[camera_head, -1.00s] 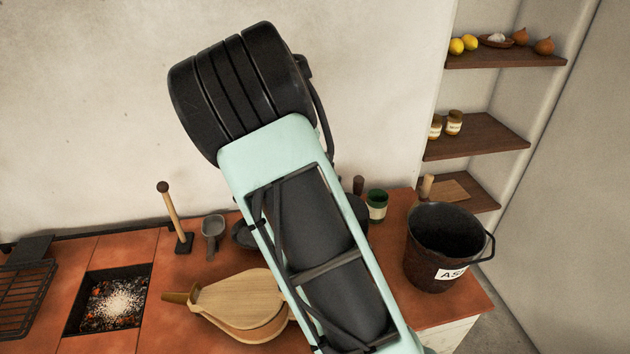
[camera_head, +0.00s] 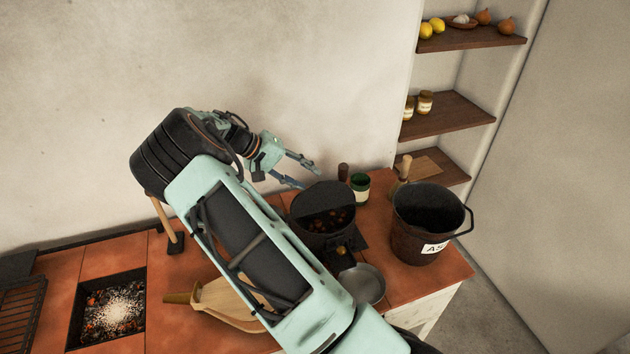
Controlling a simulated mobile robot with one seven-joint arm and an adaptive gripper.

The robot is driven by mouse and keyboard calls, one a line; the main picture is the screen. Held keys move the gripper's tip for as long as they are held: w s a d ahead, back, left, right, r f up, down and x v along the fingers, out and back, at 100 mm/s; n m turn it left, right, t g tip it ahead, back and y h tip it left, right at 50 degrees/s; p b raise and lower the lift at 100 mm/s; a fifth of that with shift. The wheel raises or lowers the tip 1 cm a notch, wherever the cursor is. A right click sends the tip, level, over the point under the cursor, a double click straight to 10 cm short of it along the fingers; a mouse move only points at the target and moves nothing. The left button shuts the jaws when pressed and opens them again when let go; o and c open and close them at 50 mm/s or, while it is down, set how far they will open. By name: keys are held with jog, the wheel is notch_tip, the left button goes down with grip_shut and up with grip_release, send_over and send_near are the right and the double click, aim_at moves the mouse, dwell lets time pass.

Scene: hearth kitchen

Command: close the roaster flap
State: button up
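The roaster (camera_head: 318,238) is a dark round drum on the tiled counter, right of my arm. Brown pieces show inside its open front part. A dark half-round plate, which looks like the flap (camera_head: 324,197), stands at the back of the opening; its exact angle is hard to tell. My gripper (camera_head: 307,176) is just behind and left of the roaster's top, with its two fingers spread and nothing between them. It appears apart from the flap. My arm hides part of the roaster's left side.
A metal pan (camera_head: 363,283) sits in front of the roaster. A green tin (camera_head: 359,188) and an ash bucket (camera_head: 428,228) stand to the right. Bellows (camera_head: 222,297) lie under my arm, near the ember pit (camera_head: 108,305). Wall shelves (camera_head: 450,115) are at right.

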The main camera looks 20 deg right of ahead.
aim_at(322, 194)
jog(key=shift+x, duration=2.15)
jog(key=shift+c, duration=0.2)
grip_shut()
